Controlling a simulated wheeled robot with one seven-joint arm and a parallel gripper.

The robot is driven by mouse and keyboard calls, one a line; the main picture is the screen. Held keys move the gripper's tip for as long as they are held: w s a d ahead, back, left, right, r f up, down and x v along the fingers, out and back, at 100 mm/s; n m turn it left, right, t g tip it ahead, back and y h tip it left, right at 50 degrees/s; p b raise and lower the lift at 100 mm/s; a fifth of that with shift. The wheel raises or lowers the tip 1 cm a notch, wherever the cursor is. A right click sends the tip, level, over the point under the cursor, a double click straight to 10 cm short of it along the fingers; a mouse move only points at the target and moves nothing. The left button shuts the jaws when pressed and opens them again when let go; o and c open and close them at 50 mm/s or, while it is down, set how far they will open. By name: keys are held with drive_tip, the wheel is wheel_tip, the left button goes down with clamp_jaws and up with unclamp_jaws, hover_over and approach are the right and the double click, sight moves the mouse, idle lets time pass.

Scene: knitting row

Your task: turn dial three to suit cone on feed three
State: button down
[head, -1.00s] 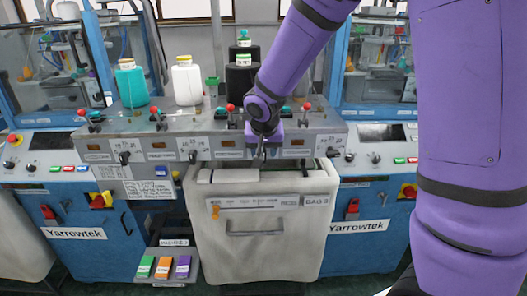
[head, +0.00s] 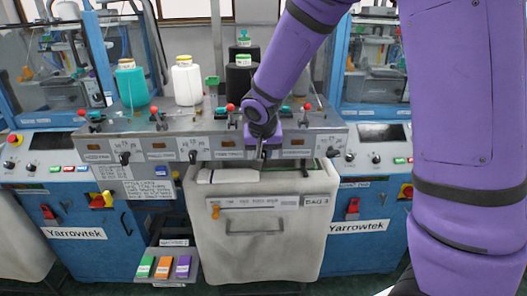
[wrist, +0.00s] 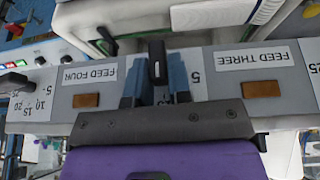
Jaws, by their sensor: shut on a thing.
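My gripper (head: 262,150) is at the front face of the grey machine rail, at the third dial from the left. In the wrist view, which is upside down, my gripper's two blue-grey fingers (wrist: 157,84) are shut on the black dial (wrist: 157,62). This dial sits between the FEED THREE label (wrist: 249,59) and the FEED FOUR label (wrist: 89,74). A 5 shows beside it; the rest of its scale is hidden by the fingers. A black cone (head: 238,82) stands on the rail behind my gripper, partly covered by my arm. Its label is too small to read.
A teal cone (head: 132,84) and a white cone (head: 187,83) stand further left on the rail. Other dials (head: 124,158) sit along the front. A pale bag bin (head: 260,245) stands below. Red-knobbed levers (head: 231,108) line the rail top.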

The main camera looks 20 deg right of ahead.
drive_tip(key=shift+a, duration=0.1)
drive_tip(key=shift+w+a+f+n+g+h, duration=0.15)
drive_tip(key=shift+n+g+h, duration=0.3)
drive_tip(key=shift+h, duration=1.2)
drive_tip(key=shift+a+f+n+g+h, duration=0.1)
drive_tip(key=shift+a+n+g+h, duration=0.25)
drive_tip(key=shift+h, duration=1.3)
drive_tip(key=shift+d, duration=0.1)
drive_tip(key=c, duration=1.1)
unclamp_jaws()
drive_tip(key=v, duration=1.1)
drive_tip(key=shift+w+f, duration=0.1)
drive_tip(key=shift+w, duration=0.05)
